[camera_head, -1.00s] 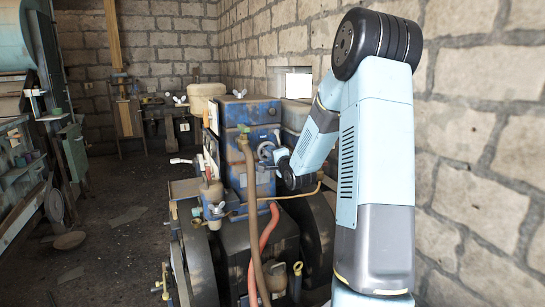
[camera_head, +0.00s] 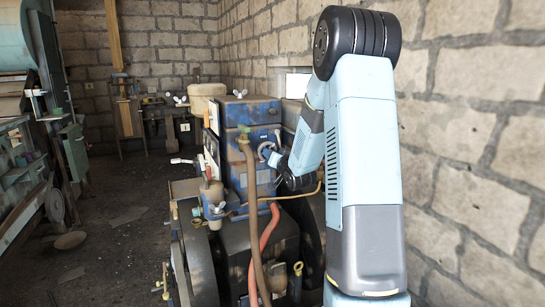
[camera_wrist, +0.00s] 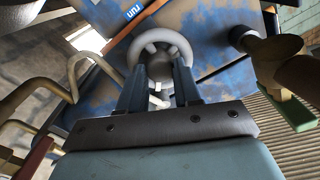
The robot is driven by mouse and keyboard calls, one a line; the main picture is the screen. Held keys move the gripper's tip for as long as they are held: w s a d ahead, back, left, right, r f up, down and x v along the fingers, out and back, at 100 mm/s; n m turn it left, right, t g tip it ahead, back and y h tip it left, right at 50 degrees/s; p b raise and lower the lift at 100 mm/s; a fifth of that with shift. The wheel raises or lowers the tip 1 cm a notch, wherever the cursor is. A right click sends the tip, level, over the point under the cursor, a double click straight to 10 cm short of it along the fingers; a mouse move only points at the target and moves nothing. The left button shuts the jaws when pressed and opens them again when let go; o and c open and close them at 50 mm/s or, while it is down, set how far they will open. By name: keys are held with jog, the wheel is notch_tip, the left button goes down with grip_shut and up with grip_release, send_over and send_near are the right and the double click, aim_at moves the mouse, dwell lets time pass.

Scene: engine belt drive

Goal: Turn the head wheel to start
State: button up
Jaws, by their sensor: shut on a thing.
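The head wheel is a small pale grey handwheel (camera_wrist: 183,45) on the blue, rust-worn engine head, with a hub in its middle. In the head view the wheel (camera_head: 264,148) shows on the upper right of the blue engine block (camera_head: 250,115). My gripper (camera_wrist: 159,78) has its two dark fingers at the near side of the wheel, shut on it, one finger on each side of the hub. In the head view my gripper (camera_head: 275,158) reaches the wheel from the right, and its fingertips are too small to make out.
A brown hose (camera_head: 248,190) and a red hose (camera_head: 267,235) run down the engine front. A thin brass pipe (camera_head: 285,197) crosses below my wrist. The stone wall (camera_head: 470,150) stands close on the right. Open floor (camera_head: 110,240) lies to the left.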

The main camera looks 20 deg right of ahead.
jog(key=shift+a+f+n, duration=0.1)
jog(key=shift+n, duration=1.85)
jog(key=shift+f+n, duration=0.1)
jog(key=shift+n, duration=2.15)
jog(key=o, duration=1.1)
jog(key=shift+r, duration=0.15)
jog(key=shift+c, duration=0.2)
jog(key=s, duration=1.3)
jog(key=shift+s, duration=0.35)
